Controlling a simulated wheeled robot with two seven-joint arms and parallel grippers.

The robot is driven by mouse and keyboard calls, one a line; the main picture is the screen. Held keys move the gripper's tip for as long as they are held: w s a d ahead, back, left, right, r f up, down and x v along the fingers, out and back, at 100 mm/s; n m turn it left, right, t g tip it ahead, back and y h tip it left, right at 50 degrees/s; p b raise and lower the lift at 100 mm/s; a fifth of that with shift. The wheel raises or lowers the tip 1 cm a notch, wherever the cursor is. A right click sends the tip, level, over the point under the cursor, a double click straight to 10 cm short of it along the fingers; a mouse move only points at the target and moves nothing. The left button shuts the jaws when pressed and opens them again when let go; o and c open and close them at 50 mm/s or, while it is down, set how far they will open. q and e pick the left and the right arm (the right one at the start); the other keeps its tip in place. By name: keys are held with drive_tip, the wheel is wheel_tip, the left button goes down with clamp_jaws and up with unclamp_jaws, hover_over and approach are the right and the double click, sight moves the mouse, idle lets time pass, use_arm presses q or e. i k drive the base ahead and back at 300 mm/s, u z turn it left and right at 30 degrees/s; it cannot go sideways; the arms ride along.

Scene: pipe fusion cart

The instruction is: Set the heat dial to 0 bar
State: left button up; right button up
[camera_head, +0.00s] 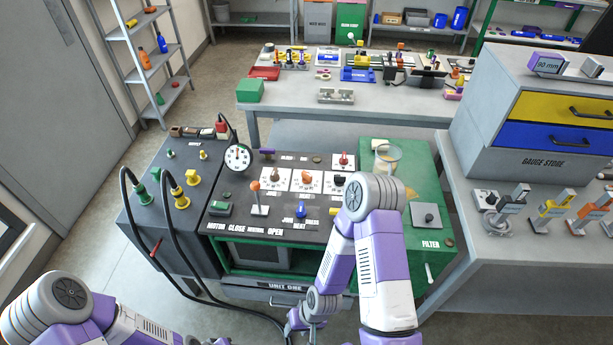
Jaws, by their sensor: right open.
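The cart's dark control panel (235,197) carries a row of white-plated dials. The left dial (274,176) has a reddish knob, the middle dial (307,180) an orange knob, and the right dial (339,182) a dark knob. Their scales and labels are too small to read, so I cannot tell which is the heat dial or its setting. My right gripper (303,322) is open, low in front of the cart, below and apart from the panel. My right arm covers part of the panel's right side. My left arm shows at the bottom left; its gripper is out of view.
A lever (257,197) and a round gauge (238,158) stand on the panel's left. Black hoses (131,215) loop down the cart's left front. A green filter unit (418,240) adjoins on the right. A gauge store (530,120) stands farther right. Floor is clear at left.

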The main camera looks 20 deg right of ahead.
sight(306, 178)
drive_tip(key=z, duration=1.2)
drive_tip(key=i, duration=0.35)
drive_tip(key=u, duration=0.2)
